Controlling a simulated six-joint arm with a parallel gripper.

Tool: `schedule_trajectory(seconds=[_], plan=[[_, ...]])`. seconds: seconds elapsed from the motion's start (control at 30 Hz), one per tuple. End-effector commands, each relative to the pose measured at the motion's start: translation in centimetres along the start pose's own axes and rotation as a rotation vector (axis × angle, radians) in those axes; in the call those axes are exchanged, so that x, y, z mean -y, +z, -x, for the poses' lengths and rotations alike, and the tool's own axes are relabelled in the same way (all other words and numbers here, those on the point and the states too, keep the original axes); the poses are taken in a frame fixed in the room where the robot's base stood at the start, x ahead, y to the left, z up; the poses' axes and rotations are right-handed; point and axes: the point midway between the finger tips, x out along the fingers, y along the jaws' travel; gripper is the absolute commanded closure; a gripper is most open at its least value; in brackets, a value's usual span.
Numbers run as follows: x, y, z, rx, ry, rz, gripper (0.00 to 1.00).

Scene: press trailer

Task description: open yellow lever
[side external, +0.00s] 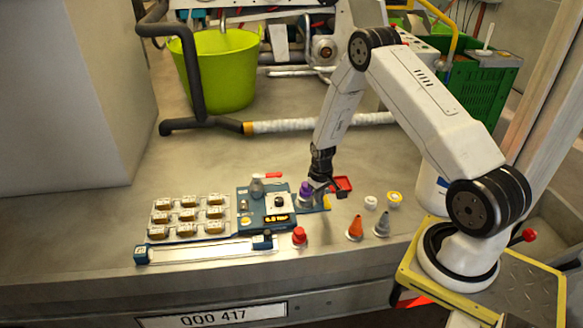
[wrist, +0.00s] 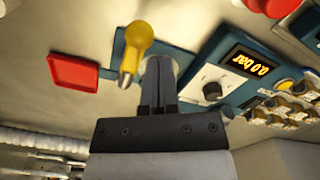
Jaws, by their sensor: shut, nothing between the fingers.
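In the side external view my gripper (side external: 321,187) points down at the right end of the panel (side external: 246,203). Only a small part of the yellow lever (side external: 327,202) shows there, low beside the fingers.
A red tray (side external: 342,184) lies beside the gripper. A purple-topped part (side external: 306,191) stands just left of it, and a red-handled lever (side external: 268,175) farther left. The panel display (wrist: 248,63) reads 0.0 bar.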

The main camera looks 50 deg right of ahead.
Motion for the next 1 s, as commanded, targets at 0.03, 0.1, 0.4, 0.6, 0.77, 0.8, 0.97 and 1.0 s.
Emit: schedule_trajectory(seconds=[0.03, 0.1, 0.4, 0.6, 0.77, 0.8, 0.97, 1.0], plan=[[0.0, 0.1, -0.4, 0.001, 0.0, 0.0, 1.0], [0.0, 0.0, -0.7, 0.0, 0.0, 0.0, 1.0], [0.0, 0.0, -1.1, -0.001, 0.0, 0.0, 1.0], [-0.1, 0.1, -1.1, -0.001, 0.0, -0.001, 1.0], [-0.7, 0.5, -1.1, 0.001, 0.0, -0.001, 1.0], [-0.9, 0.7, -1.1, 0.001, 0.0, -0.001, 1.0], [-1.7, 1.4, -1.1, 0.0, 0.0, -0.002, 1.0], [-1.9, 1.5, -1.1, 0.0, 0.0, -0.001, 1.0]])
